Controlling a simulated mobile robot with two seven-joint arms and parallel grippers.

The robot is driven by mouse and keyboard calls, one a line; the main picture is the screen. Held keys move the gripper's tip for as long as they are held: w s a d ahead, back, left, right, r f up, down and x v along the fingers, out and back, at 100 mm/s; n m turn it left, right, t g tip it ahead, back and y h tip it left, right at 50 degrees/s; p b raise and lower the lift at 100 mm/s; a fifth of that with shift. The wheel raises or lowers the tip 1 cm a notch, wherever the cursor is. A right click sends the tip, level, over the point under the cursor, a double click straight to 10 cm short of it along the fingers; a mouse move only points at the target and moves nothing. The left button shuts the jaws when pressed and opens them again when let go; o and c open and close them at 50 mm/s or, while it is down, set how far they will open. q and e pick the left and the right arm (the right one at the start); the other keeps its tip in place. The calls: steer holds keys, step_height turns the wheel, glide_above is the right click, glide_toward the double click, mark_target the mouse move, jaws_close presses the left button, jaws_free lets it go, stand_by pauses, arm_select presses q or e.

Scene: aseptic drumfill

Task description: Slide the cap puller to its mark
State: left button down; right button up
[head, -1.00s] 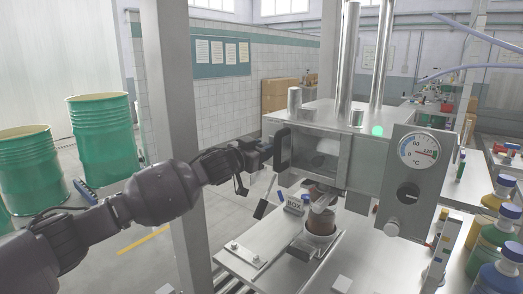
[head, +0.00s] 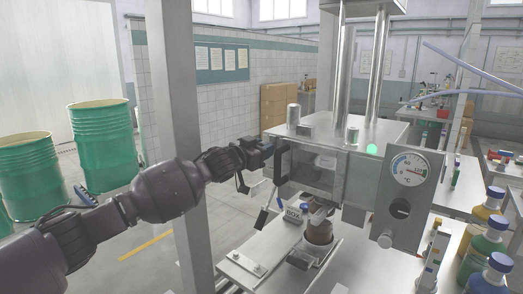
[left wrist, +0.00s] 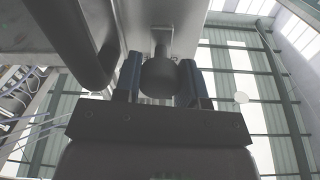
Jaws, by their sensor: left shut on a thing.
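My left gripper (head: 264,152) reaches in from the left to the left side of the steel filling machine (head: 345,135), beside a dark upright handle (head: 281,163). In the left wrist view, the two fingers (left wrist: 160,83) are closed around a dark round knob (left wrist: 160,74) on a short stem. The stem runs up toward a grey metal surface. I cannot tell for sure whether this knob belongs to the cap puller. No mark for it can be made out. My right gripper is not in view.
A dial gauge (head: 408,169) faces me on the right. Several capped bottles (head: 487,240) line the right edge. Green drums (head: 104,145) stand at left.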

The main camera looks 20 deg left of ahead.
arm_select(q)
steer(key=shift+f, duration=0.1)
steer(key=c, duration=1)
jaws_free()
steer(key=shift+s+a, duration=0.1)
steer(key=shift+s, duration=0.05)
steer(key=s+a+m, duration=0.2)
steer(key=s+m, duration=0.2)
steer(key=s, duration=0.7)
steer(key=s+f+n+y, duration=0.15)
steer(key=s+f, duration=0.45)
steer(key=f, duration=0.6)
steer(key=s+f+n+y, duration=0.1)
steer(key=s+f+n, duration=0.1)
steer(key=s+f, duration=0.75)
steer(key=s+f+n+g+y, duration=0.1)
steer(key=s+f+n, duration=0.1)
steer(key=s+f, duration=0.5)
steer(key=s+a+f+n+g+y, duration=0.1)
steer(key=s+f+g+y, duration=0.1)
steer(key=s+f, duration=0.5)
steer(key=s+a+f+n+g+y, duration=0.1)
steer(key=s+f+n+g, duration=0.1)
steer(key=s+f, duration=0.5)
steer(key=shift+s+f+n+y, duration=0.15)
steer(key=shift+f+n+y, duration=0.1)
steer(key=shift+f+n, duration=0.1)
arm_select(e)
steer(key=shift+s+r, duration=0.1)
